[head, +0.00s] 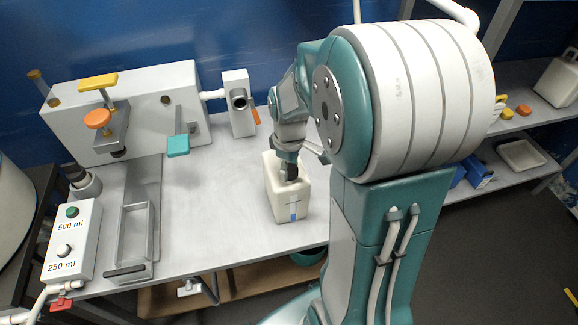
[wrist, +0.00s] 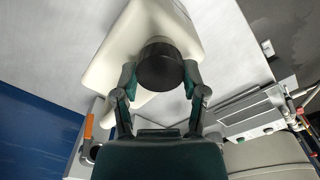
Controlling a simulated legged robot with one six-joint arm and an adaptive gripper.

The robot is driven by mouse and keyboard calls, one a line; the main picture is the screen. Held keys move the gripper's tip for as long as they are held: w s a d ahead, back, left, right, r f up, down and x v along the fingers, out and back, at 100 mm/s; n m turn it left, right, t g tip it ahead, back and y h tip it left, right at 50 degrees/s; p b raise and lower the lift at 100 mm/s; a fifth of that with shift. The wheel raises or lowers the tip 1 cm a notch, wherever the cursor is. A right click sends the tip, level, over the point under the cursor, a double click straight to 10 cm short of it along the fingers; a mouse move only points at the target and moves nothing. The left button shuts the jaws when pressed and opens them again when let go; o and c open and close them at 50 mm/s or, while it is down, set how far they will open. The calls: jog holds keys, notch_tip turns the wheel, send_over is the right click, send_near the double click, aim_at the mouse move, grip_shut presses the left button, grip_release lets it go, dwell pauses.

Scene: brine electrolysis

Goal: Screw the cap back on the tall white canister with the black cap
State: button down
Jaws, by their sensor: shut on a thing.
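The white canister (head: 287,199) stands upright on the grey table, with a blue mark low on its front. It also fills the upper middle of the wrist view (wrist: 118,52). The black cap (wrist: 160,66) sits over the canister's top in the wrist view; whether it is threaded on cannot be told. My gripper (wrist: 160,78) has its two fingers on either side of the cap and is shut on it. In the head view my gripper (head: 289,170) reaches down onto the canister's top, and partly hides the cap.
A metal tray (head: 134,235) and a button box (head: 71,240) are at the front left. The table between tray and canister is clear. Shelves (head: 534,99) stand at right.

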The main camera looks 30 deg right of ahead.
jog(key=shift+f, duration=0.8)
dwell(1.9)
jog(key=m, duration=0.4)
jog(key=shift+m, duration=0.9)
jog(key=shift+m, duration=1.1)
jog(key=m, duration=0.3)
jog(key=shift+d+m, duration=0.1)
jog(key=shift+m, duration=0.2)
